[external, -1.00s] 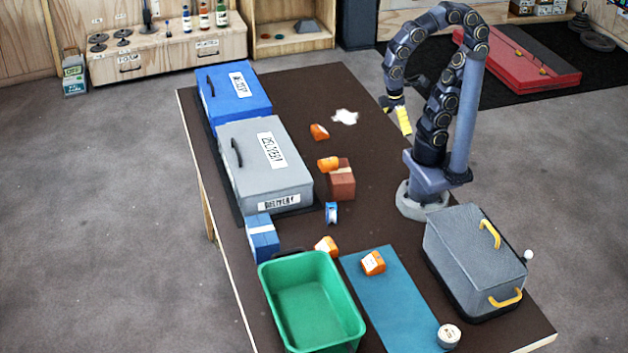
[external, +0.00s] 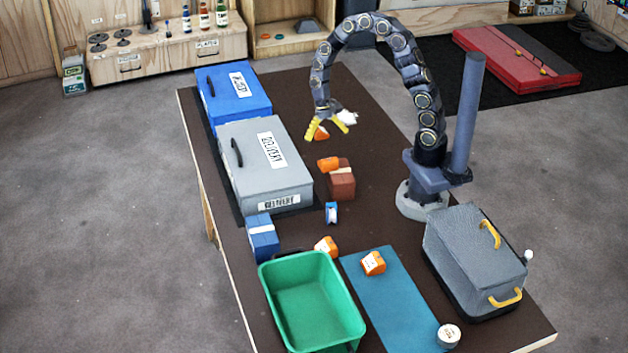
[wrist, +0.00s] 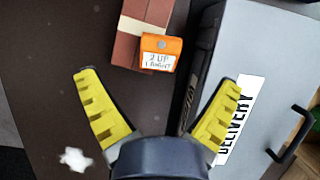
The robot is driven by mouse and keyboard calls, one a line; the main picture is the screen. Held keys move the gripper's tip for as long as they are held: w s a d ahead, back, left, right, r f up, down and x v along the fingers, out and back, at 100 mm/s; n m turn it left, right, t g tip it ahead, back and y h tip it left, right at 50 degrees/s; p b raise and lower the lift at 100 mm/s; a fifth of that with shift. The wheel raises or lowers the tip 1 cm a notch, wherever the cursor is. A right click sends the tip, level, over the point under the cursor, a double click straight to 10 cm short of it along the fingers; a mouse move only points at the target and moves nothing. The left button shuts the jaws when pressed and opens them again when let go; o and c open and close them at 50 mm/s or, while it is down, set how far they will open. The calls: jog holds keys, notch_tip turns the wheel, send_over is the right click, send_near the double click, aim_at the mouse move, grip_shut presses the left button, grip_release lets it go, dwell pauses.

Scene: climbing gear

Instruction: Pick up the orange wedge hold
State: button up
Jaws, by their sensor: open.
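A small orange piece (external: 321,134), wedge-like in outline, lies on the brown table in the external view. My gripper (external: 326,134) is open and points down over it, its yellow fingers spread to either side in that picture; their height above the table is hard to tell. In the wrist view my open gripper (wrist: 164,78) has nothing between its fingers, and the piece below does not show. Another orange piece (external: 328,164) lies against a reddish-brown block (external: 341,187). In the wrist view this orange piece (wrist: 161,53) carries a white label.
A grey case (external: 290,180) and a blue case (external: 245,100) line the left side. A white lump (external: 349,117) lies beside my gripper. Two more orange pieces (external: 373,262) (external: 326,245) lie near the green bin (external: 358,325) and blue mat (external: 400,305).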

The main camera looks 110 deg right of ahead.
aim_at(328, 162)
jog(key=shift+s+d+f+m, duration=0.15)
jog(key=shift+d+f+m, duration=0.15)
jog(key=shift+d+f, duration=0.15)
jog(key=shift+f, duration=0.3)
jog(key=shift+x, duration=1)
jog(key=x, duration=0.5)
jog(key=shift+w+f, duration=0.15)
jog(key=shift+w, duration=0.1)
jog(key=c, duration=1.2)
